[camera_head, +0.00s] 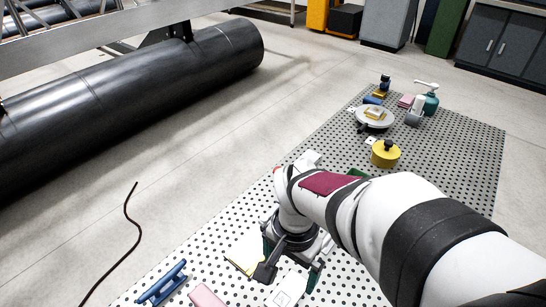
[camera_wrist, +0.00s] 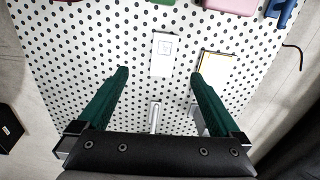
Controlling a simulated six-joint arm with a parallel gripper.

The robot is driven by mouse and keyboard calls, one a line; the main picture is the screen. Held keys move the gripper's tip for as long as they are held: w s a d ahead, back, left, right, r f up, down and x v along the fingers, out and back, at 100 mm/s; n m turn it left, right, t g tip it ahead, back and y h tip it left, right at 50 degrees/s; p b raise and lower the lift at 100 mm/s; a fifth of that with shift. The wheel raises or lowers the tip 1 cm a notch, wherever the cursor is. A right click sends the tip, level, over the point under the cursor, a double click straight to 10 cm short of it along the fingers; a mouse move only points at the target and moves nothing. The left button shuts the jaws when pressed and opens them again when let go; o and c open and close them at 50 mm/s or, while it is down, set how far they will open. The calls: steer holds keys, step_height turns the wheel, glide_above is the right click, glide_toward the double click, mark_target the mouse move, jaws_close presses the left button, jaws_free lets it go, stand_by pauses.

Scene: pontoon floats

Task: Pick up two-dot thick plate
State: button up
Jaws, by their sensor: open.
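My gripper (camera_wrist: 158,74) is open, its two dark green fingers pointing down over the perforated board. It also shows in the head view (camera_head: 289,276). A white plate with a small square mark (camera_wrist: 163,55) lies flat just beyond the gap between the fingertips. It shows below the gripper in the head view (camera_head: 285,290). A pale plate with a yellow edge (camera_wrist: 215,68) lies beside it, near the right fingertip in the wrist view. It is partly hidden by my gripper in the head view (camera_head: 243,258). I cannot make out two dots on either plate.
A blue handle-like part (camera_head: 163,284) and a pink block (camera_head: 206,297) lie near the board's front edge.

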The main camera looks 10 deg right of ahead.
mark_target(283, 298)
steer(key=f, duration=0.5)
steer(key=w+f, duration=0.1)
steer(key=f, duration=1.1)
steer(key=shift+w+a+f, duration=0.15)
steer(key=shift+w, duration=0.15)
jaws_close()
